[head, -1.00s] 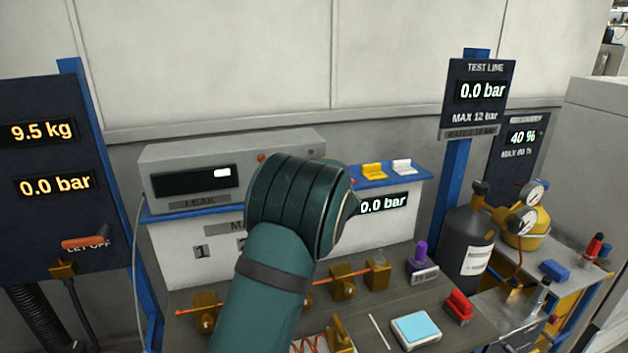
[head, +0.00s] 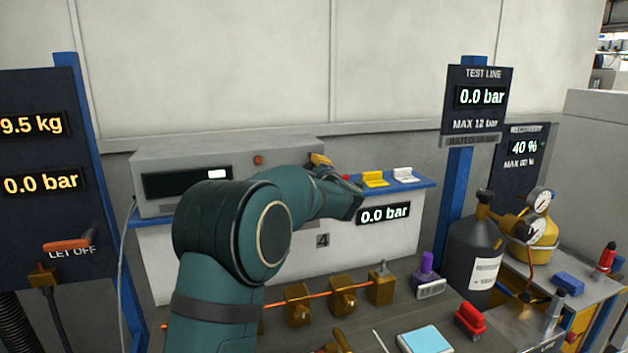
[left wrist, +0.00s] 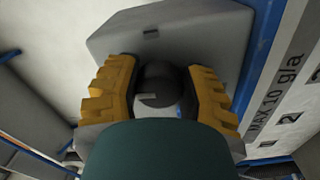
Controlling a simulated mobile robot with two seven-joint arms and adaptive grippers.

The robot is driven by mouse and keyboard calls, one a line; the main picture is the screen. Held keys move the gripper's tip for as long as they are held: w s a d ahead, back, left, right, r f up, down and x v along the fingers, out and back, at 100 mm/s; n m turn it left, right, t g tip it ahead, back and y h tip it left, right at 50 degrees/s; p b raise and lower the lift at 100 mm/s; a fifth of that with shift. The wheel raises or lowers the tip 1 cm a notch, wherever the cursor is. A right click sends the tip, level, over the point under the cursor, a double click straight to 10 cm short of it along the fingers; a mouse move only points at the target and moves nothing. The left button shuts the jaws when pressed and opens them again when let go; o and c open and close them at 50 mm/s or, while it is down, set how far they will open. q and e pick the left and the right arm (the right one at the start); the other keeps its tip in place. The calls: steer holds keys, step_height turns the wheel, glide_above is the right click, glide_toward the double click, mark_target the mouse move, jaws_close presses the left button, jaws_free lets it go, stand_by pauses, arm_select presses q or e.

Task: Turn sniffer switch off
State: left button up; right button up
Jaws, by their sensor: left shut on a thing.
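The sniffer is a grey box (head: 150,160) on a blue shelf, with a dark display whose small white block is lit and a red lamp on its front. In the left wrist view the box (left wrist: 215,40) shows a round dark switch knob (left wrist: 158,84) with a light mark on it. My left gripper (left wrist: 158,80) has its yellow fingers on both sides of this knob and is shut on it. In the head view the left gripper (head: 321,160) is at the box's right end, mostly hidden by my arm, and the knob is hidden.
Yellow (head: 375,179) and white (head: 403,174) pieces sit on the shelf right of the gripper. Brass valves (head: 343,298) line the bench below. A test line sign (head: 478,99) and a dark gas cylinder (head: 473,250) stand at right.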

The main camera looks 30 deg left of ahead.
arm_select(q)
steer(key=shift+r+n+b, duration=0.1)
steer(key=shift+n+b, duration=0.2)
steer(key=shift+n, duration=0.2)
steer(key=o, duration=1.2)
steer(key=v, duration=1.2)
steer(key=shift+a, duration=0.1)
